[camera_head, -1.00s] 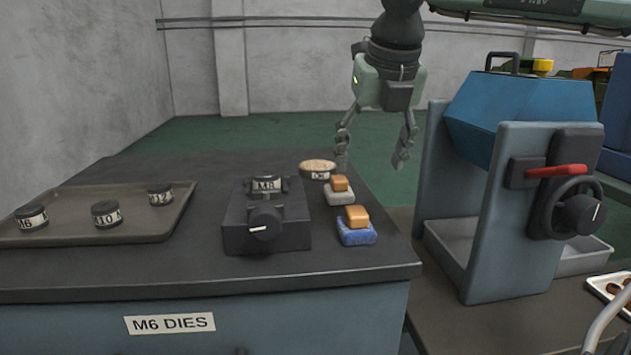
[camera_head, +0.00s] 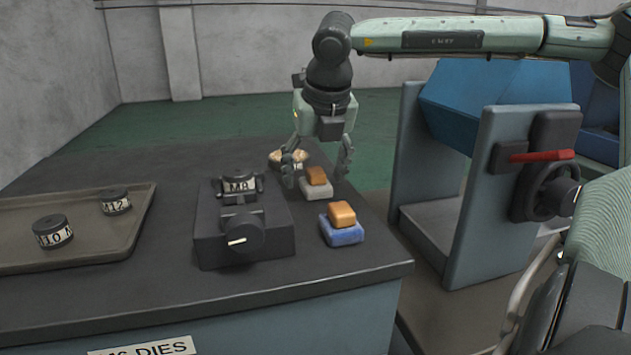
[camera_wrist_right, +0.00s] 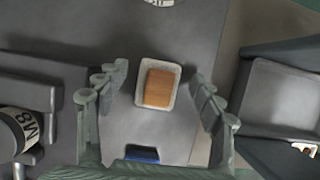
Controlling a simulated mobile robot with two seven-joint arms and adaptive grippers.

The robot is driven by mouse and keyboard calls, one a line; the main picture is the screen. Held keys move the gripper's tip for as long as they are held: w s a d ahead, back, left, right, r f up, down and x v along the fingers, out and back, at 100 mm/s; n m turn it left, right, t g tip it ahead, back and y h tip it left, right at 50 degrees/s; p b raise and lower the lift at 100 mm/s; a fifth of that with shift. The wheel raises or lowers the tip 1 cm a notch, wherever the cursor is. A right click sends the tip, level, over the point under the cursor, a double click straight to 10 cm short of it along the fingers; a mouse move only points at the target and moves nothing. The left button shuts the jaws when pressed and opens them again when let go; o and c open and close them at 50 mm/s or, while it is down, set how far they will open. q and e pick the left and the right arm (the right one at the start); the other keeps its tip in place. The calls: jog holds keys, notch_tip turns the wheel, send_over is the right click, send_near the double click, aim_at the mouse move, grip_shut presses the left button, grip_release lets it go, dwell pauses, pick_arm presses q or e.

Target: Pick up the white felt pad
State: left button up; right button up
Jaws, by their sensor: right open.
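The white felt pad (camera_head: 319,191) lies on the dark bench top with an orange-brown block (camera_head: 316,175) on its upper face. In the right wrist view the pad's pale rim (camera_wrist_right: 158,107) shows around the block (camera_wrist_right: 159,88). My right gripper (camera_head: 316,180) is open and empty, pointing down over the pad. In the right wrist view its fingers (camera_wrist_right: 158,98) stand apart, one on each side of the pad, without visible contact. Its exact height above the pad is hard to tell. My left gripper is out of view.
A blue pad (camera_head: 342,235) with a similar block lies just in front. A black die holder (camera_head: 243,236) marked M8 stands left, and a round labelled tin (camera_head: 280,158) sits behind. A tray (camera_head: 120,241) holds dies. The blue-grey machine (camera_head: 478,215) stands right.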

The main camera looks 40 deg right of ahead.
aim_at(314, 169)
jog(key=shift+c, duration=0.6)
jog(key=c, duration=1)
jog(key=shift+r, duration=0.1)
jog(key=shift+r, duration=0.25)
notch_tip(314, 169, up, 4)
jog(key=shift+w+f+b, duration=0.1)
jog(key=shift+f+b, duration=0.05)
jog(key=shift+b, duration=0.15)
jog(key=a+r, duration=0.2)
jog(key=a, duration=0.1)
jog(key=w+a+r, duration=0.1)
jog(key=a+r, duration=0.1)
jog(key=a, duration=0.2)
jog(key=w+a+r+b, duration=0.1)
jog(key=a+r, duration=0.1)
jog(key=a, duration=0.1)
jog(key=shift+w+a, duration=0.15)
jog(key=shift+a, duration=0.25)
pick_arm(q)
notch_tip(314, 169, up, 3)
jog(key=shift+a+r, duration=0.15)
pick_arm(e)
jog(key=shift+a+r, duration=0.3)
jog(key=shift+a, duration=0.05)
